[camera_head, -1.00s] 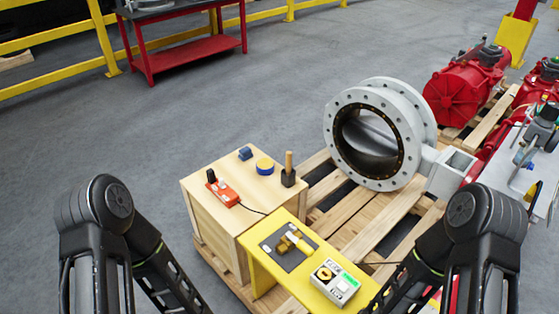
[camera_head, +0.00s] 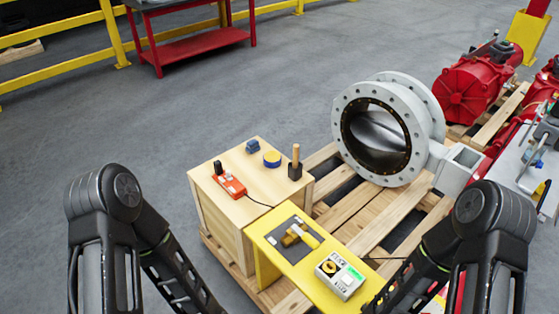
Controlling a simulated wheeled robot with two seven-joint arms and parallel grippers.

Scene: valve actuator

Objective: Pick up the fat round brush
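The thing that looks like the fat round brush (camera_head: 295,170) stands upright on the wooden crate's top, near its right corner. It has a light wooden handle pointing up and a thick dark lower part. My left arm (camera_head: 127,215) comes in at the lower left and my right arm (camera_head: 467,225) at the lower right. Both run down out of the bottom of the picture, and neither gripper shows. Nothing of mine touches the brush.
The wooden crate (camera_head: 222,222) also carries a blue-yellow round tin (camera_head: 272,158), a small blue object (camera_head: 253,147) and a red device (camera_head: 232,186). A yellow stand (camera_head: 263,258) with a control box (camera_head: 340,274) is in front. A large grey valve (camera_head: 388,133) stands behind right.

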